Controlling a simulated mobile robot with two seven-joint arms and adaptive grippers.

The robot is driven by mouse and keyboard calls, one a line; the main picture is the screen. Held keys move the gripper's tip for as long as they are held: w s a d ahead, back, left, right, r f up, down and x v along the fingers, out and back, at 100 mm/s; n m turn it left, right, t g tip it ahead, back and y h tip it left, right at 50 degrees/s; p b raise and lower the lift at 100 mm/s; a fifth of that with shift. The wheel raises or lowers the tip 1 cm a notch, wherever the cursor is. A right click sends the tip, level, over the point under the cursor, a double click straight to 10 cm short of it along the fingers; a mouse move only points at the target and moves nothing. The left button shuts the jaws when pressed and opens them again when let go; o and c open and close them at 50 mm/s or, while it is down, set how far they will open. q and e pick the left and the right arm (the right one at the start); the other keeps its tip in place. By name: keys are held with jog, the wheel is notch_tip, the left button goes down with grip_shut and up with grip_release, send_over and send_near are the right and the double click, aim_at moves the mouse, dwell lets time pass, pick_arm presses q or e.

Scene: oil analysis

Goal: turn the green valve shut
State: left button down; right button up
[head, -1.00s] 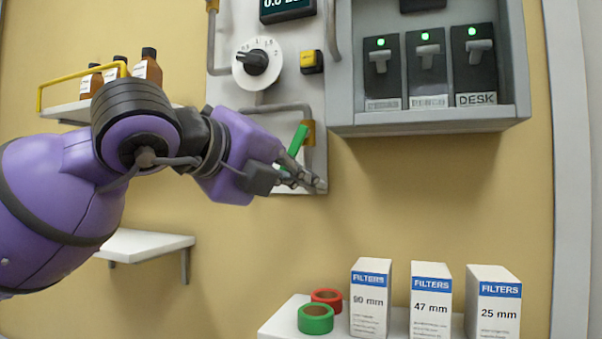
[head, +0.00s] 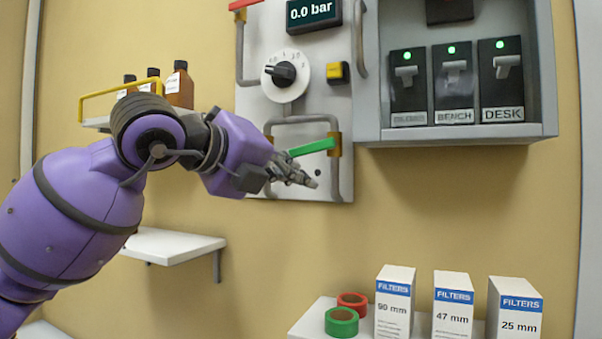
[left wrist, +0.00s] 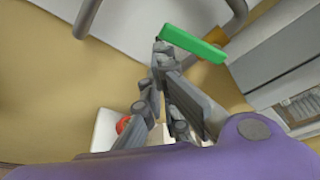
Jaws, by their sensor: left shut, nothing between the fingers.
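The green valve handle (head: 312,147) is on the lower right of the grey panel, at a brass-coloured valve body (head: 333,146) on a grey pipe. The handle points left from the body, almost level with its left end slightly lower, crosswise to the upright pipe there. My left gripper (head: 314,183) is shut and empty, just below the handle in the head view. In the left wrist view the closed fingertips (left wrist: 160,48) are beside the left end of the green handle (left wrist: 195,45); I cannot tell if they touch. My right gripper is not in view.
A red handle (head: 243,5), a dial (head: 286,75) and a 0.0 bar display (head: 313,12) are on the panel. A grey switch box (head: 455,132) juts out to the right. Bottles stand on a shelf at left. Filter boxes (head: 453,305) and tape rolls stand below.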

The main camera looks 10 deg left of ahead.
pick_arm(q)
jog(key=shift+a+r+p, duration=0.4)
jog(key=shift+a+r, duration=0.05)
jog(key=shift+r, duration=0.2)
jog(key=shift+w, duration=0.1)
jog(key=shift+a, duration=0.1)
